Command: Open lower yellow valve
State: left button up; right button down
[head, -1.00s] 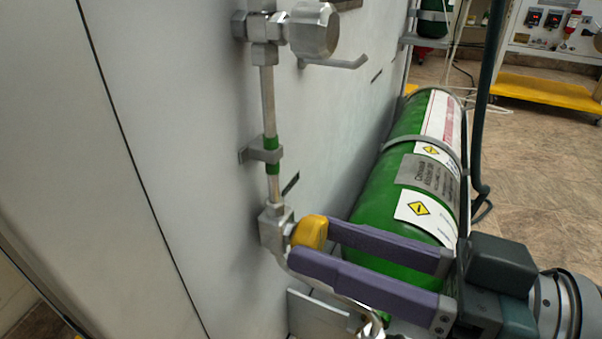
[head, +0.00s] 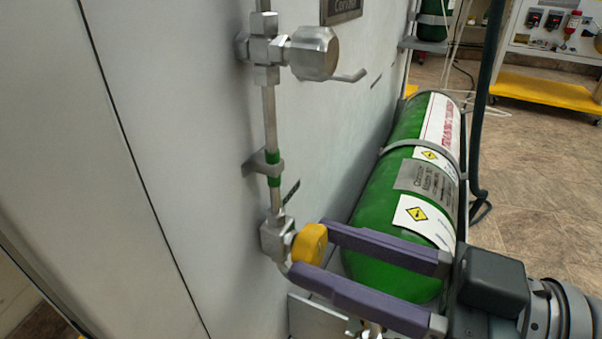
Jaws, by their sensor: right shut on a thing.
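The lower yellow valve (head: 310,244) is a yellow knob on a metal fitting (head: 276,238) at the bottom of the vertical pipe on the grey panel. My right gripper (head: 309,248) comes in from the right, its two purple fingers on either side of the knob. The fingers are shut on the knob, one above it and one below. The lower finger hides part of the tubing beneath. My left gripper is not in view.
A metal valve with a silver knob (head: 314,53) sits higher on the pipe. A green cylinder (head: 385,219) stands close behind the fingers, strapped beside the panel (head: 190,130). A dark hose (head: 481,130) hangs at the right. Floor is open beyond.

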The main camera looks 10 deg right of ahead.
jog(key=shift+n+p, duration=0.5)
jog(key=shift+n, duration=1.6)
jog(key=shift+c, duration=1.8)
grip_release()
jog(key=p+v, duration=0.1)
jog(key=v, duration=0.9)
